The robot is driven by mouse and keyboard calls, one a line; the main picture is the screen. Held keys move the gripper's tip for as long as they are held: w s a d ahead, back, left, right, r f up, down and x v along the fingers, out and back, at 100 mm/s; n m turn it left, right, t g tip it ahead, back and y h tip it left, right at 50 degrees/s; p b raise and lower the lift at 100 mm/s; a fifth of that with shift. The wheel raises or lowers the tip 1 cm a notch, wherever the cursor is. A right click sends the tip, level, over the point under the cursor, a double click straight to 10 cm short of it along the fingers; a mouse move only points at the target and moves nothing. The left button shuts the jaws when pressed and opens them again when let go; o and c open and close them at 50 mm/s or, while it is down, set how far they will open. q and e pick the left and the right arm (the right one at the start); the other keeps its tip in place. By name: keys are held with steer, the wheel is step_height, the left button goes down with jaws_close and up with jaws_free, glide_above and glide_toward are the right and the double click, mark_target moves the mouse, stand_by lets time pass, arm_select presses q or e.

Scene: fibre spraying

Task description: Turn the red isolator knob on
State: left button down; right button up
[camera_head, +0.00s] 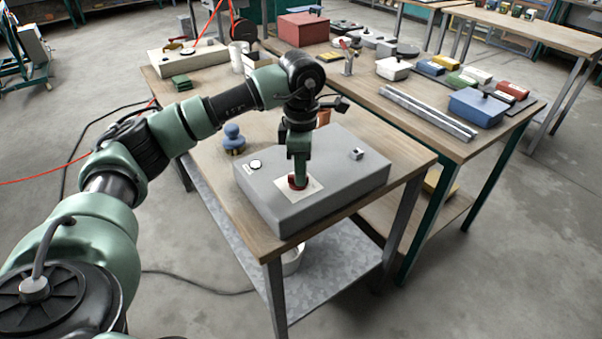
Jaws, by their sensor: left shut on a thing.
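The red isolator knob (297,182) sits on a pale square plate (312,188) on top of a grey box (345,190). The box rests on the near wooden table. My left gripper (299,178) points straight down from above and is shut on the red knob. The gripper's fingers hide much of the knob, so I cannot tell which way it is turned. The box also carries a small round dark-and-white part (255,164) at its left and a small metal switch (356,154) at its right. My right gripper is not in view.
A blue knobbed object (233,138) stands on the table left of the box. An orange cup (323,116) is behind the box. Green pads (181,82) lie farther back. Metal rails (428,112) and a blue box (479,107) lie on the right table. Floor at the right front is clear.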

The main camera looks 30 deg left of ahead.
arm_select(q)
steer(key=shift+r, duration=0.1)
stand_by(0.4)
steer(key=c, duration=1.5)
jaws_free()
step_height(320, 180, up, 8)
steer(key=shift+f+b, duration=0.1)
steer(key=shift+b, duration=0.5)
steer(key=shift+f, duration=0.1)
